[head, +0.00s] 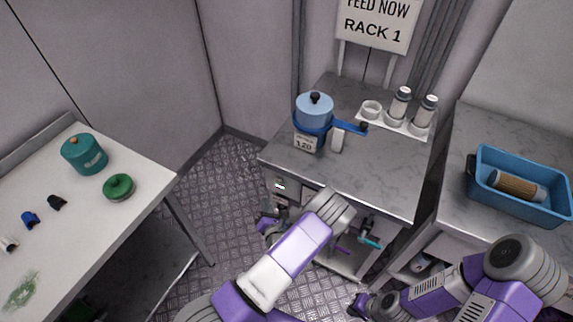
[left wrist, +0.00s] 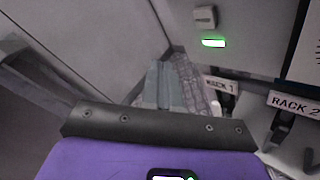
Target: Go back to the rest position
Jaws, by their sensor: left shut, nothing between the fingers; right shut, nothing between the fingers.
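My left arm comes up from the bottom middle of the head view. My left gripper (head: 264,226) is low in front of the rack table, partly hidden behind my own arm. In the left wrist view its two grey fingers (left wrist: 165,88) are together with nothing between them, pointing down along the table's front. My right gripper (head: 359,304) is low at the bottom middle of the head view, small and partly cut by my arm. It looks shut and holds nothing that I can see. Both grippers are apart from the objects on the tables.
The rack table (head: 380,183) bears a blue pot (head: 314,111), white holder (head: 395,121) and bottles. Its front has a green-lit panel (left wrist: 213,43). A left table (head: 85,215) holds a teal pot (head: 84,155). A blue bin (head: 520,205) stands right. Floor (head: 205,180) is clear between tables.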

